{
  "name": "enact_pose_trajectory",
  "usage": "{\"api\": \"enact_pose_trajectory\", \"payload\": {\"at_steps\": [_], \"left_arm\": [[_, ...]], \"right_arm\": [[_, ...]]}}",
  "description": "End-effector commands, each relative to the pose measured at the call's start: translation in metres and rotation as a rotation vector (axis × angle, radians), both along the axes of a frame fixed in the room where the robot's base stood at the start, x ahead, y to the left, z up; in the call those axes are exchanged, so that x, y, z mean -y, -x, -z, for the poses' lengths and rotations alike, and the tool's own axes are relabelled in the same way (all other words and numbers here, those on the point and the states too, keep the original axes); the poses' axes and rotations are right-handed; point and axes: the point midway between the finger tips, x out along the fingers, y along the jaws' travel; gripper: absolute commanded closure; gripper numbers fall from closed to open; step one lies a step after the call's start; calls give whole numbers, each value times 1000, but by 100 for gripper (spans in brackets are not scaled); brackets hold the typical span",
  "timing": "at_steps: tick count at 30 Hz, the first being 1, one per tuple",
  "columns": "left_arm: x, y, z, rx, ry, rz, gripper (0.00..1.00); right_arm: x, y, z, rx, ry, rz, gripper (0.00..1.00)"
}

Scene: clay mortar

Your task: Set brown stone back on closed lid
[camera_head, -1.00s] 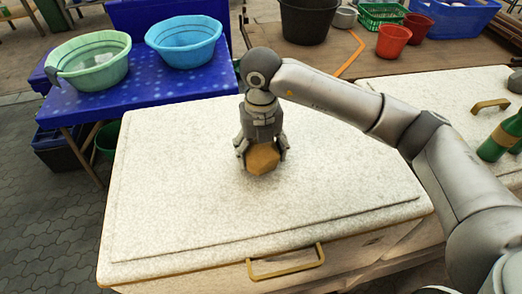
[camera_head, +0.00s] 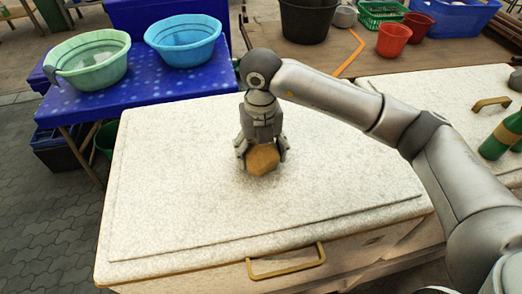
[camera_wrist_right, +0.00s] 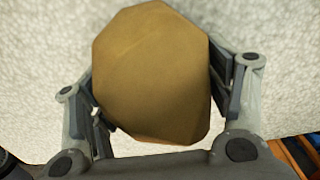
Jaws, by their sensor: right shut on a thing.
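The brown stone (camera_head: 263,159) is between the fingers of my right gripper (camera_head: 262,150), over the middle of the closed white speckled lid (camera_head: 190,190). The gripper points down and is shut on the stone. In the right wrist view the stone (camera_wrist_right: 152,75) fills the space between the two fingers, with the pale lid (camera_wrist_right: 40,60) behind it. I cannot tell whether the stone's underside touches the lid. The lid lies flat on its chest, with a brass handle (camera_head: 286,263) at the front edge. My left gripper is not in view.
A blue table (camera_head: 150,100) with a green basin (camera_head: 92,62) and a blue basin (camera_head: 186,42) stands at the back left. A second lid (camera_head: 455,90) with a green bottle (camera_head: 503,136) is at the right. Much of the lid around the stone is bare.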

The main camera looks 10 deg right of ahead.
Motion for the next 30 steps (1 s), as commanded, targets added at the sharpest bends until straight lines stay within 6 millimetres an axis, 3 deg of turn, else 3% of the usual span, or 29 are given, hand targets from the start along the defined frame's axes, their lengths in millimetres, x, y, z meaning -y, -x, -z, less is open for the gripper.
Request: {"api": "enact_pose_trajectory", "payload": {"at_steps": [1,7,23,30], "left_arm": [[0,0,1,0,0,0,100],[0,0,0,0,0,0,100],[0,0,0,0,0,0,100],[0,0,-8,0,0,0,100]], "right_arm": [[0,-1,-1,4,-2,0,25],[0,-1,-1,3,-1,0,2],[0,0,1,-1,1,0,0],[0,0,-13,1,0,0,0]]}}
